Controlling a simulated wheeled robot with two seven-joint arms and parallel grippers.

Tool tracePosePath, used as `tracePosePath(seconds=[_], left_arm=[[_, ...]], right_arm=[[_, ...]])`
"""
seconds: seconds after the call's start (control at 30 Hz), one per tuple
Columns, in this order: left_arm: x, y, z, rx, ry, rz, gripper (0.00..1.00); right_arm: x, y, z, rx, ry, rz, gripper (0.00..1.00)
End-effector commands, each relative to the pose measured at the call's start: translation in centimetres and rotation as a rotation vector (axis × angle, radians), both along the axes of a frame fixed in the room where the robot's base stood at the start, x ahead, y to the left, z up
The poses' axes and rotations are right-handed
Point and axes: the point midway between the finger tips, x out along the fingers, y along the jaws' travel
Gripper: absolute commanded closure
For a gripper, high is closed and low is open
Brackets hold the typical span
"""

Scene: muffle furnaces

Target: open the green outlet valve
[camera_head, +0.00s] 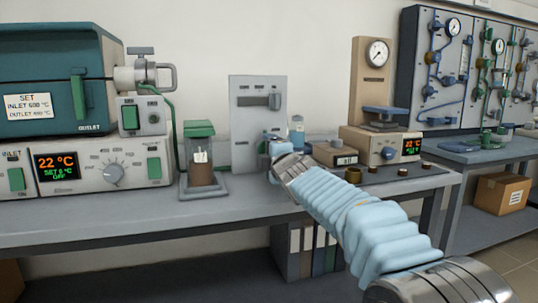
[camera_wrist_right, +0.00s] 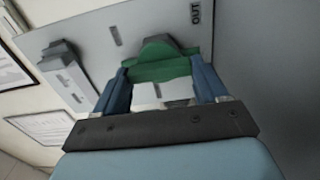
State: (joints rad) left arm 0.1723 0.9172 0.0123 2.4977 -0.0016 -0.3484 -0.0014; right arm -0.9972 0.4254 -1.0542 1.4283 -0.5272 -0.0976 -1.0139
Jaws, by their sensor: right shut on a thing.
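The green outlet valve (camera_wrist_right: 158,68) shows in the right wrist view, on a grey panel (camera_wrist_right: 190,22) marked OUT. My right gripper (camera_wrist_right: 162,80) has its two blue fingers on either side of the green handle and is shut on it. In the head view my right gripper (camera_head: 277,150) is at the lower right edge of the grey panel (camera_head: 245,150), and it hides the green valve there. My left gripper is not in view.
The panel also carries a grey lever (camera_head: 274,101). A furnace (camera_head: 50,80) with a controller (camera_head: 100,165) stands at left, beside a green-topped jar (camera_head: 201,165). A balance-like instrument (camera_head: 383,146) stands at right. The bench front (camera_head: 120,220) is clear.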

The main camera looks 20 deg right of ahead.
Motion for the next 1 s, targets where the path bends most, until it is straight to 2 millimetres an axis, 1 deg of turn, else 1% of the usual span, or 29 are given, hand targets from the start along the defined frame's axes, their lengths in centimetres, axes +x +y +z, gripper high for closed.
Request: tracePosePath(seconds=[0.13,0.17,0.3,0.33,0.67,0.77,0.9,1.0], left_arm=[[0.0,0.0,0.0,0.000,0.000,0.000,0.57],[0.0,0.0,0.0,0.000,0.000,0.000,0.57],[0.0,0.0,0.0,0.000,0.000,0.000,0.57],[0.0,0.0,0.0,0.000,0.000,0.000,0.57],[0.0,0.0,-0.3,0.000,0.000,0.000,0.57],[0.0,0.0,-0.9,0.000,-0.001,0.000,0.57],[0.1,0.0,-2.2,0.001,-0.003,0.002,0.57],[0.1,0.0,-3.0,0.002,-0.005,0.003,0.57]], right_arm=[[0.0,-0.1,-0.1,0.004,0.001,-0.002,0.58],[0.0,-0.1,-0.1,0.004,0.001,-0.002,0.25],[0.0,-0.1,0.0,0.003,0.001,-0.001,0.03],[0.0,-0.1,0.0,0.002,0.001,-0.001,0.02],[-0.3,0.1,-0.1,0.001,0.000,0.001,0.02],[-1.1,0.2,-0.1,0.000,-0.002,0.002,0.02],[-3.0,0.1,-0.5,0.004,-0.002,0.004,0.02],[-4.5,0.2,-0.3,0.001,-0.003,0.005,0.02]])
